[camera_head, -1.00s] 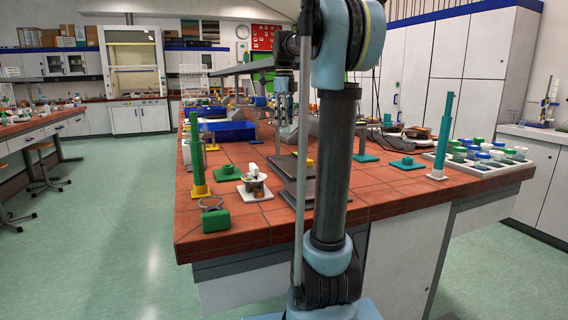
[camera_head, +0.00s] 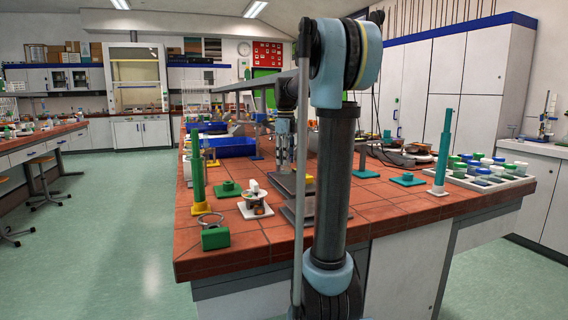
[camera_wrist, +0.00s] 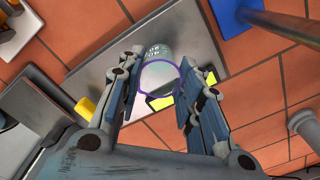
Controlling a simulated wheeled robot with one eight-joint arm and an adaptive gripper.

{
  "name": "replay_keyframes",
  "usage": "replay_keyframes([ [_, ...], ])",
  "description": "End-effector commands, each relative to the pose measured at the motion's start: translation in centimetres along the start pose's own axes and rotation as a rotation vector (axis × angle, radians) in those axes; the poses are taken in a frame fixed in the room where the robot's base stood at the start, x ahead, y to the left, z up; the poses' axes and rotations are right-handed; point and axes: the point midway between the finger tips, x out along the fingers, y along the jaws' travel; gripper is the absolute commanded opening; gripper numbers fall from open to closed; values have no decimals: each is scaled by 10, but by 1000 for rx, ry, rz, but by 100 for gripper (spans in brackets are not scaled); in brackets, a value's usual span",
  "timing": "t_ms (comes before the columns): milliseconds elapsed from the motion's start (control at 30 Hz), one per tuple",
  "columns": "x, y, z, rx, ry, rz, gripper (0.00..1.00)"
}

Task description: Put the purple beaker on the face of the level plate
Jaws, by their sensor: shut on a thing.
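The purple beaker (camera_wrist: 160,78) is clear with a purple rim and pale markings. In the wrist view it sits between the two fingers of my gripper (camera_wrist: 158,95), which is shut on it. Behind the beaker lies a flat grey plate (camera_wrist: 112,73); whether the beaker touches it I cannot tell. In the head view my gripper (camera_head: 283,160) is over the grey plates at the middle of the bench, and the beaker is too small to make out there. One grey plate (camera_head: 281,183) lies under the gripper; another (camera_head: 293,213) lies nearer, partly hidden by my arm.
A yellow cylinder (camera_wrist: 86,107) stands left of the fingers. A green post (camera_head: 197,170) and green block (camera_head: 215,237) stand at left. A teal post (camera_head: 443,150) and tray of capped vials (camera_head: 480,182) are at right. Red tile (camera_head: 375,205) is clear at front right.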

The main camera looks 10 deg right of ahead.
Motion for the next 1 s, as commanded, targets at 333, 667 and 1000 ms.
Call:
replay_keyframes([
  [333,13,0,0,0,0,0,14],
  [667,15,1,1,-1,0,0,53],
  [1000,8,1,1,-2,0,0,53],
])
